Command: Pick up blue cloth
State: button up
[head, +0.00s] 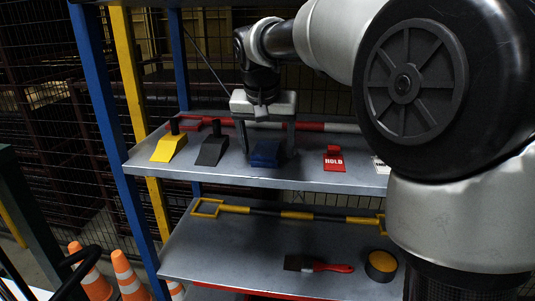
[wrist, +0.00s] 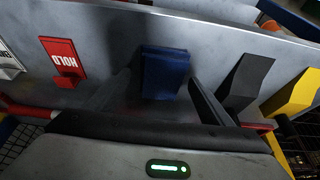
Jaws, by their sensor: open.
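The blue cloth (head: 265,154) is a small dark blue folded block on the upper grey shelf, in the middle of a row of items. In the wrist view the blue cloth (wrist: 163,74) shows between the two fingers. My gripper (head: 268,146) points down over it, with one finger to each side. In the wrist view my gripper (wrist: 161,80) is open, with gaps between the fingers and the cloth. The exact height of the fingertips against the cloth is hard to tell.
On the upper shelf (head: 225,172), a black wedge (head: 211,151) and a yellow wedge (head: 168,148) stand left of the cloth, and a red HOLD tag (head: 334,160) lies right. A red-and-white bar (head: 310,127) runs behind. The lower shelf holds a brush (head: 318,265) and tape roll (head: 381,265).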

aim_at(268, 146)
jog(key=c, duration=1.1)
jog(key=shift+r, duration=0.55)
jog(key=r, duration=0.3)
jog(key=shift+s+p, duration=0.2)
jog(key=shift+p, duration=0.15)
jog(key=s+a, duration=0.1)
jog(key=s, duration=0.4)
jog(key=s+a+b, duration=0.1)
jog(key=s, duration=0.5)
jog(key=s+a+b, duration=0.1)
jog(key=s, duration=0.5)
jog(key=shift+s+a, duration=0.15)
jog(key=shift+a, duration=0.1)
